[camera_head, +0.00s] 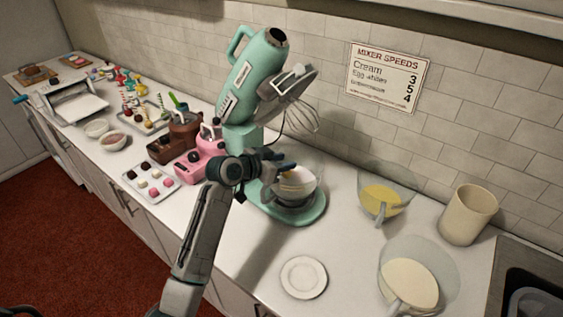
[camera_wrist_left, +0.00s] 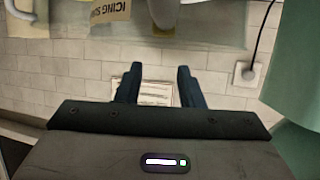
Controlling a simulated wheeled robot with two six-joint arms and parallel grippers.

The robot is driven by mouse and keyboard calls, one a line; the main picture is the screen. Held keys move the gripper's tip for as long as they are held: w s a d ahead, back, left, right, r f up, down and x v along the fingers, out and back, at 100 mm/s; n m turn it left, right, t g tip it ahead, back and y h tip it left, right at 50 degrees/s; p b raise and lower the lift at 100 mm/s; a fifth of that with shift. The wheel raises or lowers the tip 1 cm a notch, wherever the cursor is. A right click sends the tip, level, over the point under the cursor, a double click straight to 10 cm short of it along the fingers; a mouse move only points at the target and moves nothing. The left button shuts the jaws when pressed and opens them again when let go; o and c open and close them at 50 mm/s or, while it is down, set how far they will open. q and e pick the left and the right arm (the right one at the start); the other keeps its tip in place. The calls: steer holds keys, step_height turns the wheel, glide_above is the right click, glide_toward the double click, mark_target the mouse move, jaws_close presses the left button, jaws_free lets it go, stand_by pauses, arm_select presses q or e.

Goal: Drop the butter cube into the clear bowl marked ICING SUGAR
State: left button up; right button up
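My left gripper (camera_head: 283,165) is in front of the teal stand mixer, above or beside the mixer's bowl (camera_head: 296,190). In the left wrist view its two fingers (camera_wrist_left: 156,88) stand apart with nothing seen between them. That view is upside down and shows a tan label reading ICING SUGAR (camera_wrist_left: 110,12) at its top edge, by clear bowl walls. In the head view a clear bowl with yellow contents (camera_head: 382,201) and a clear bowl with pale contents (camera_head: 409,284) stand to the right; their labels cannot be read. I cannot make out a butter cube. My right gripper is not in view.
The teal mixer (camera_head: 243,88) has its head raised. A white plate (camera_head: 303,277) lies empty on the counter (camera_head: 240,260). A beige canister (camera_head: 468,214) stands by the sink at the right. Pink and brown machines (camera_head: 200,160) and a sweets tray (camera_head: 152,182) are left.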

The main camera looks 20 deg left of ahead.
arm_select(q)
steer(key=shift+o, duration=0.7)
steer(key=b+v, duration=0.4)
steer(key=v, duration=0.7)
